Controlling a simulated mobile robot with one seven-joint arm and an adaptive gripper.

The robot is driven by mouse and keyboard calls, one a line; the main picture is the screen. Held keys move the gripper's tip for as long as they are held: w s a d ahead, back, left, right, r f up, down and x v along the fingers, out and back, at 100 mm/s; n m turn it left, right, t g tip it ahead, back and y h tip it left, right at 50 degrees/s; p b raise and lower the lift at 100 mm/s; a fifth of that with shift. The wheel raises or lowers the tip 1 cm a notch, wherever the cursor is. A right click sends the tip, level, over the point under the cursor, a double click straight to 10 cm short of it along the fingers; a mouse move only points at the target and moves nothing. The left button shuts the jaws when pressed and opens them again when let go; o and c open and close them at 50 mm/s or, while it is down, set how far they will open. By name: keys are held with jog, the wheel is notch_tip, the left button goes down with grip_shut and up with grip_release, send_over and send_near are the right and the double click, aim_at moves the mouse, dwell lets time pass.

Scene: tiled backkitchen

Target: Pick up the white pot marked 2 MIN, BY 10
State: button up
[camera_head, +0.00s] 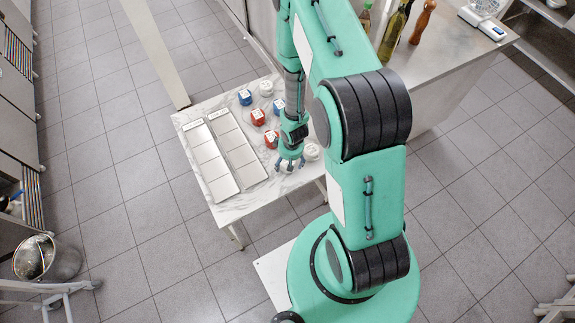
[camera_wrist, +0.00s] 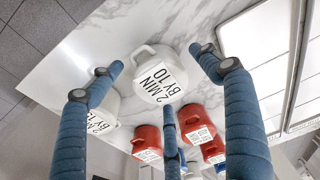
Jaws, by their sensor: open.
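The white pot marked 2 MIN, BY 10 (camera_wrist: 152,53) stands on the marble table, its label facing my camera in the wrist view. My gripper (camera_wrist: 158,78) is open, its three blue-grey fingers spread around this pot, with no clear grip on it. In the head view my gripper (camera_head: 290,161) hangs low over the near part of the table and mostly hides the pot. A second white pot (camera_wrist: 103,106) stands left of it in the wrist view; a finger partly covers its label. It appears right of my gripper in the head view (camera_head: 312,152).
Red pots (camera_head: 258,117) and blue pots (camera_head: 245,97) stand farther back on the marble table (camera_head: 222,204), with another white pot (camera_head: 266,88). Two long white panelled trays (camera_head: 240,151) lie left. A counter (camera_head: 455,55) with bottles is at back right.

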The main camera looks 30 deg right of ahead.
jog(key=shift+w+f, duration=0.15)
jog(key=shift+f, duration=1.25)
jog(key=c, duration=1.5)
jog(key=shift+r, duration=0.15)
jog(key=shift+r, duration=1.45)
jog(key=shift+s+r+p, duration=0.2)
jog(key=shift+r+p, duration=0.1)
jog(key=s+a, duration=0.1)
jog(key=s, duration=0.4)
jog(key=s+a, duration=0.1)
jog(key=s, duration=0.4)
jog(key=s+a+r, duration=0.1)
jog(key=s, duration=0.4)
jog(key=shift+s+r, duration=0.1)
jog(key=shift+s, duration=0.05)
